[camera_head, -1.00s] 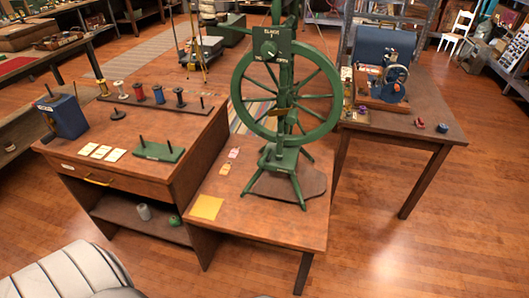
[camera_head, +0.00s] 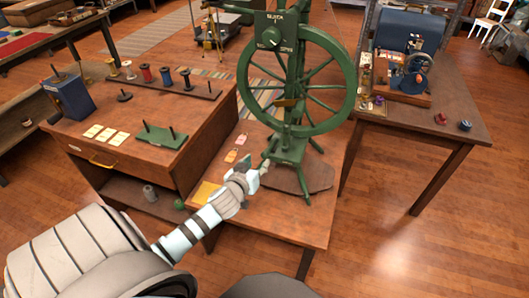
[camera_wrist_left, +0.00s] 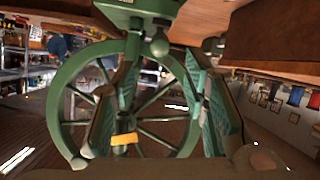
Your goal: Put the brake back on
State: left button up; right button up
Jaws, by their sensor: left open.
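The green spinning wheel (camera_head: 343,118) stands upright on its green legged base (camera_head: 288,148) on the middle table. A round knob (camera_head: 272,37) sits on a green panel with white lettering too small to read surely. A small yellow-brown bar (camera_head: 287,102) crosses the post in front of the wheel; it also shows in the left wrist view (camera_wrist_left: 125,138). I cannot tell which part is the brake. My left gripper (camera_head: 260,168) is left of the base, low over the table. In the left wrist view its fingers (camera_wrist_left: 160,125) are apart and empty, with the wheel beyond them.
Pink and orange tags (camera_head: 236,149) and a yellow sheet (camera_head: 207,192) lie by my left arm. The left desk holds a spool rack (camera_head: 165,83), a green two-peg stand (camera_head: 161,135) and a blue box (camera_head: 70,95). A blue machine (camera_head: 410,75) stands on the right table.

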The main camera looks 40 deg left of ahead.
aim_at(264, 155)
pick_arm(q)
jog(key=b+x, duration=0.1)
jog(key=x, duration=0.7)
jog(key=shift+s+f+b, duration=0.1)
jog(key=shift+b, duration=0.3)
jog(key=shift+w+a+f, duration=0.1)
jog(key=shift+w+f, duration=0.05)
jog(key=shift+w, duration=0.2)
jog(key=shift+c, duration=1.4)
grip_shut()
